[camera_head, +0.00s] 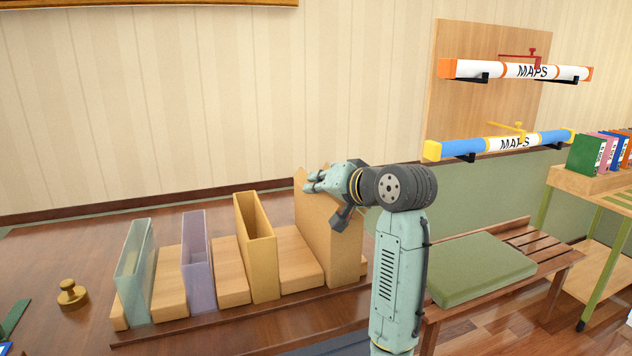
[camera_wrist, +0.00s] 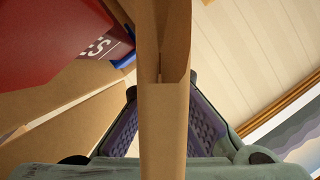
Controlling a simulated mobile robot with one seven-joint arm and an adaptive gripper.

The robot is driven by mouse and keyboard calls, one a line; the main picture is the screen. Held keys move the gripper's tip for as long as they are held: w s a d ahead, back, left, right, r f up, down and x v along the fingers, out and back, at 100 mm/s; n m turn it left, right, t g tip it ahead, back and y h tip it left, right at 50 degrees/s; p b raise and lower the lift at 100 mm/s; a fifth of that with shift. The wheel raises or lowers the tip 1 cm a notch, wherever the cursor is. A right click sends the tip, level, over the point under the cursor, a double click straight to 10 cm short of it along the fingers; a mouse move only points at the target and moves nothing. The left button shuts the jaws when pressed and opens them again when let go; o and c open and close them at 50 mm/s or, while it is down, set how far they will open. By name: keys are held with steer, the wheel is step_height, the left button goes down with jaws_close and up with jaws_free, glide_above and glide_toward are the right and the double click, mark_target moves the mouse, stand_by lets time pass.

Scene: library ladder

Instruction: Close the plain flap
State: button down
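A plain brown cardboard file box (camera_head: 332,240) stands at the right end of the row on the desk, its peaked top edges rising at the back. My gripper (camera_head: 314,186) is at its top, tipped over toward the left. In the wrist view a narrow brown cardboard piece (camera_wrist: 164,130) rises between my two purple-padded fingers (camera_wrist: 164,100). It hides part of both pads, so I cannot tell whether they press on it. I cannot tell which part of this cardboard is the plain flap.
Yellow (camera_head: 258,247), purple (camera_head: 198,258) and pale green (camera_head: 135,270) file boxes stand to the left, with wooden blocks between. A brass weight (camera_head: 72,294) sits farther left. A red lettered item (camera_wrist: 50,40) shows in the wrist view. A cushioned bench (camera_head: 480,268) is at right.

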stand_by(0.4)
steer(key=c, duration=1.8)
jaws_free()
steer(key=shift+c, duration=0.2)
steer(key=v, duration=1.2)
steer(key=shift+a, duration=0.1)
